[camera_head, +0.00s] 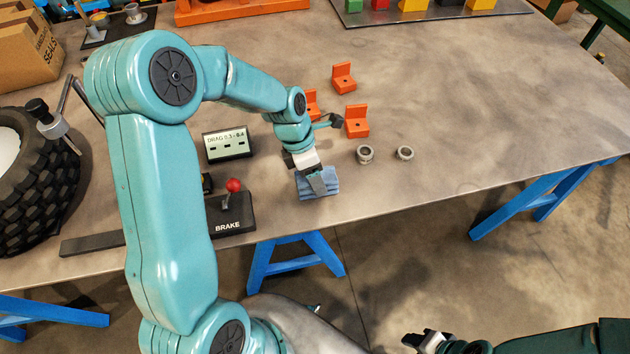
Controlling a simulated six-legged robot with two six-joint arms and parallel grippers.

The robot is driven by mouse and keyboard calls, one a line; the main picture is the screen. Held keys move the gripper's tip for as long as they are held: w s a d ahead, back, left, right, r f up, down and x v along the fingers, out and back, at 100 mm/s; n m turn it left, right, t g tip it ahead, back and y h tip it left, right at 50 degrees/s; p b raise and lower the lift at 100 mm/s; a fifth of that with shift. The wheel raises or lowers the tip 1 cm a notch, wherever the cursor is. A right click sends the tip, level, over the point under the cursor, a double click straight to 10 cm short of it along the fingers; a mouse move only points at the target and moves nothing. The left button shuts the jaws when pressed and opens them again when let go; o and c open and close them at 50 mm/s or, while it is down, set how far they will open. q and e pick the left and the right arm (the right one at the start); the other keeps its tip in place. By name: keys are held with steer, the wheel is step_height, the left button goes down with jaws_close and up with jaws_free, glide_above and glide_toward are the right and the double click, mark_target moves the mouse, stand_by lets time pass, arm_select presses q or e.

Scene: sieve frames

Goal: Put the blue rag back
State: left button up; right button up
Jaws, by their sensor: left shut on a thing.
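The blue rag (331,184) is a small folded cloth near the front edge of the grey table (480,150). My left gripper (317,182) reaches down over the rag and is shut on it. The fingers hide part of the cloth. I cannot tell whether the rag rests on the tabletop or is slightly lifted. My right gripper (425,341) is low at the bottom edge of the view, off the table and far from the rag. Its fingers are too small to read.
A brake box with a red-knobbed lever (232,210) and a drag display (227,145) stand left. A tire (30,185) is at far left. The table's right side is clear.

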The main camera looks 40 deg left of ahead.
arm_select(q)
step_height(320, 180, down, 3)
steer(key=shift+w+f, duration=0.1)
steer(key=shift+w, duration=0.05)
steer(key=o, duration=1)
steer(key=shift+r, duration=0.25)
steer(key=v, duration=1.1)
steer(key=shift+a+r, duration=0.15)
steer(key=shift+r, duration=0.3)
steer(key=shift+f, duration=0.1)
